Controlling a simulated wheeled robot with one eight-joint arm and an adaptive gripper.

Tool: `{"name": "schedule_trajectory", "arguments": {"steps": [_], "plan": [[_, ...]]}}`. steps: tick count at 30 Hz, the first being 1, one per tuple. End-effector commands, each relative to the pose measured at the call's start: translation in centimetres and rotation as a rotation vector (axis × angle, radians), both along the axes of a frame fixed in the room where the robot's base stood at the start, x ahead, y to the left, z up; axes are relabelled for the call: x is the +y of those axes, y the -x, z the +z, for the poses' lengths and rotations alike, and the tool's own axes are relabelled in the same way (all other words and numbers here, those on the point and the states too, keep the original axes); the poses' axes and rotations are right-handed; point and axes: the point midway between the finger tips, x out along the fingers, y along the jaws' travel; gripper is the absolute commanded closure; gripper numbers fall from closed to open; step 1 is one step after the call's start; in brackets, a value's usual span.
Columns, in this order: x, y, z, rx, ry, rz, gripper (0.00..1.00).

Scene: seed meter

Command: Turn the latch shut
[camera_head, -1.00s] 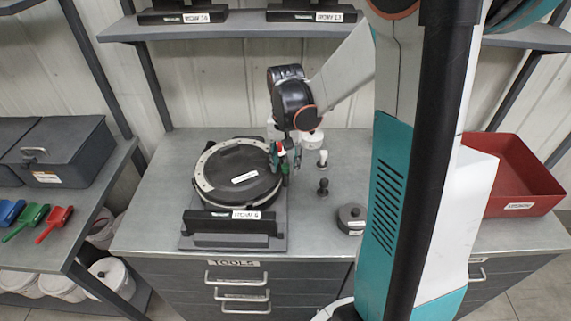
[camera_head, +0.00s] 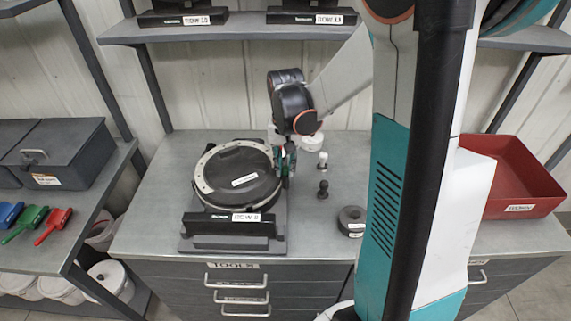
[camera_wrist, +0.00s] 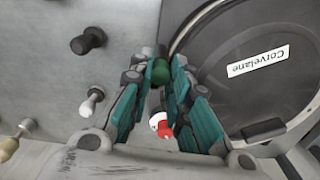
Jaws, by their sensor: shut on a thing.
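The seed meter is a round dark housing (camera_head: 238,172) with a pale ring around it, lying on a stand on the workbench. Its dark cover (camera_wrist: 245,60) fills the right of the wrist view. A red and white piece (camera_wrist: 161,125) shows between the fingers, nearer the palm. The latch's exact angle is hidden.
On the bench right of my gripper stand a white-topped peg (camera_head: 322,160), a black knob (camera_head: 323,189) and a dark round part (camera_head: 351,218). A red bin (camera_head: 512,180) is at the right. A shelf (camera_head: 240,24) runs above the bench.

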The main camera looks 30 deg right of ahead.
Motion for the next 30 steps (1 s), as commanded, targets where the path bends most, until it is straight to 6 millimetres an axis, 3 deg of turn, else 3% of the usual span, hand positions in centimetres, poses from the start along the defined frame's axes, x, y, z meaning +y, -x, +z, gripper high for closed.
{"name": "schedule_trajectory", "arguments": {"steps": [30], "plan": [[0.01, 0.00, 0.00, 0.000, 0.000, 0.889, 1.00]]}}
